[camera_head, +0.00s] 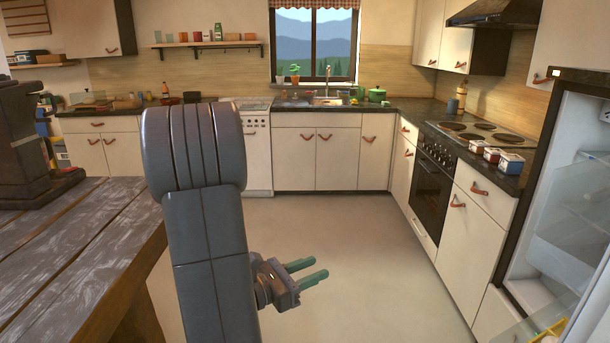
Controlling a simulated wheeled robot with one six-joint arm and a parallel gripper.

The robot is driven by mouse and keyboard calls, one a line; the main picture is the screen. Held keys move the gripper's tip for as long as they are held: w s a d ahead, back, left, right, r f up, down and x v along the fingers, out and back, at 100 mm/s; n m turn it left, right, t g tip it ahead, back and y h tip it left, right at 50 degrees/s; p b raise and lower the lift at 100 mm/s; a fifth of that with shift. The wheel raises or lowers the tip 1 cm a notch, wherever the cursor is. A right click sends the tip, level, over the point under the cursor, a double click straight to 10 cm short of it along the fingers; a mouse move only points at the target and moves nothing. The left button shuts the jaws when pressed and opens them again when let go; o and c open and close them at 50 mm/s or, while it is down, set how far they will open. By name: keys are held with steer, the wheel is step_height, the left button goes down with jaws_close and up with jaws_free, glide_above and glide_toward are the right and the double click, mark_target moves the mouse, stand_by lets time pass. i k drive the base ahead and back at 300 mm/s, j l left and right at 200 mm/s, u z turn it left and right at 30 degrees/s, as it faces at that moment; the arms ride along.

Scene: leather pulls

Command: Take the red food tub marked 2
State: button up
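Three small tubs with pale labels stand in a row on the right counter, between the hob and the open fridge. The farthest tub (477,147) and the middle tub (492,155) look red. The nearest tub (511,163) looks blue. Their marks are too small to read, so I cannot tell which one bears a 2. My gripper (321,267) has two green fingers, apart and empty. It hangs over the open floor, low and well to the left of the tubs, touching nothing.
The hob (480,134) lies beyond the tubs, above the oven (432,185). The open fridge (575,210) with clear shelves stands at the right. A worn wooden table (75,250) fills the left. The floor (350,240) between is clear.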

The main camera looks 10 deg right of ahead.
mark_target(492, 155)
steer(key=i+l+z, duration=0.1)
steer(key=i+z, duration=0.25)
steer(key=i, duration=0.2)
steer(key=i+z, duration=0.4)
steer(key=i, duration=0.15)
steer(key=i+j+z, duration=0.2)
steer(key=i+z, duration=0.15)
steer(key=i, duration=0.15)
steer(key=i+l+z, duration=0.15)
steer(key=i, duration=0.3)
steer(key=i+l+z, duration=0.15)
steer(key=i, duration=0.35)
steer(key=i+l+z, duration=0.15)
steer(key=i, duration=0.3)
steer(key=i+l+u, duration=0.2)
steer(key=i+l, duration=0.15)
steer(key=i+l+u, duration=0.15)
steer(key=i+l, duration=0.15)
steer(key=l, duration=0.25)
